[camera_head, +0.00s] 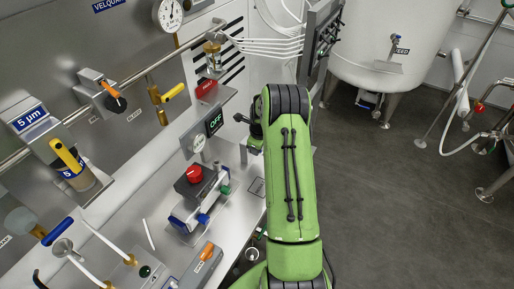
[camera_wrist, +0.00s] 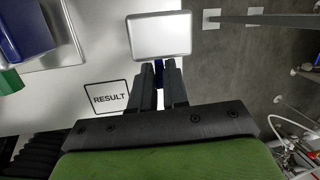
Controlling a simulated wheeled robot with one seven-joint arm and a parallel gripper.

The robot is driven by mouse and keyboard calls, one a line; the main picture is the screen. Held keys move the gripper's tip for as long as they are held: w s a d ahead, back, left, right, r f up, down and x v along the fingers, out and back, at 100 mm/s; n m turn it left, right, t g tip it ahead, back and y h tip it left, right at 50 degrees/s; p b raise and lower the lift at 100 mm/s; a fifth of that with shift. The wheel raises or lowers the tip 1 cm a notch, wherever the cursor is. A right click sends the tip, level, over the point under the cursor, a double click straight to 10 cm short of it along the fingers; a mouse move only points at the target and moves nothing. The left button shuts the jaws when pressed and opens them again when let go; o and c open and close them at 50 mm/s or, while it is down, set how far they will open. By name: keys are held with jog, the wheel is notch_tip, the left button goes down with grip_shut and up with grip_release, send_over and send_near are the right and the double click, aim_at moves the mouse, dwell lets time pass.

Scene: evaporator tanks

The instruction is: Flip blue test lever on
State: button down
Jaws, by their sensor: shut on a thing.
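In the wrist view my gripper (camera_wrist: 158,70) has its two dark fingers close together, shut on a narrow dark blue piece, the blue test lever (camera_wrist: 158,73). Only a sliver of the lever shows between the fingertips. It sits at the lower edge of a plain silver plate (camera_wrist: 160,36). A framed RESULT label (camera_wrist: 107,97) is on the light surface left of the fingers. In the head view my green arm hides the lever and most of the gripper. A small display (camera_head: 214,121) there reads OFF in green.
A device with a red knob (camera_head: 195,174) stands on the steel bench left of my arm. A grey panel with yellow (camera_head: 172,93) and orange handles rises behind. A large tank (camera_head: 390,45) stands at the back right. The dark floor (camera_head: 400,190) right of my arm is clear.

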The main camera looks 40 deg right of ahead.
jog(key=c, duration=1.1)
grip_release()
jog(key=shift+r, duration=0.1)
jog(key=v, duration=1.5)
jog(key=shift+r, duration=0.25)
